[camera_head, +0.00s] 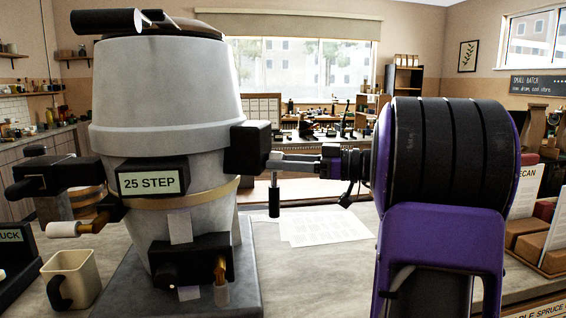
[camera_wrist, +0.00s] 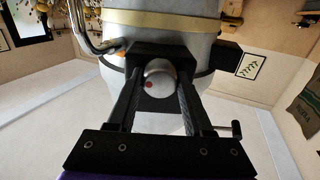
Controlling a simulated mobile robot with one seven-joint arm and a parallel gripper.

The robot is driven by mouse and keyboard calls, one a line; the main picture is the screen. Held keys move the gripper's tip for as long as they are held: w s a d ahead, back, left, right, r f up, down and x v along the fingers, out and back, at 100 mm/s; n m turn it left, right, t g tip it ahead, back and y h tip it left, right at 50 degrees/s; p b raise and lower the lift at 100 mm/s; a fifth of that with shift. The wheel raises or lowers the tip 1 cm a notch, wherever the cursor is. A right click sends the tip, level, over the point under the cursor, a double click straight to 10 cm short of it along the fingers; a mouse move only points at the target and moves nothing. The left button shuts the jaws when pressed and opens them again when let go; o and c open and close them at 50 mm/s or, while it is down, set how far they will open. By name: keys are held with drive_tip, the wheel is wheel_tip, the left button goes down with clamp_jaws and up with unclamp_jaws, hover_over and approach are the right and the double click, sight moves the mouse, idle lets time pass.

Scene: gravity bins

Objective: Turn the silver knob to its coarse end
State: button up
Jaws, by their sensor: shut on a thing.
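The silver knob (camera_wrist: 160,73) shows in the wrist view as a round, shiny cap with a red dot low on its left side. It sits on a black housing (camera_wrist: 205,64) on the grey machine body. My gripper (camera_wrist: 159,80) has one finger on each side of the knob and is shut on it. In the head view my gripper (camera_head: 282,163) reaches left to the black housing (camera_head: 250,148) on the machine's right side. The knob cannot be made out there. I see no coarse marking in either view.
The grey machine (camera_head: 165,90) carries a "25 STEP" label (camera_head: 150,183). A black handle (camera_head: 274,197) hangs just below my gripper. A cream mug (camera_head: 75,277) stands at lower left. Paper sheets (camera_head: 325,227) lie on the counter (camera_head: 315,285). Boxed goods (camera_head: 535,240) stand at right.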

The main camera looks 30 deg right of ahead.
clamp_jaws()
drive_tip(key=shift+m+b, duration=0.35)
drive_tip(key=shift+m, duration=0.65)
drive_tip(key=m, duration=0.3)
drive_tip(key=shift+m, duration=0.3)
drive_tip(key=m+p, duration=0.1)
drive_tip(key=m, duration=0.3)
drive_tip(key=shift+m+p, duration=0.85)
drive_tip(key=shift+m, duration=0.95)
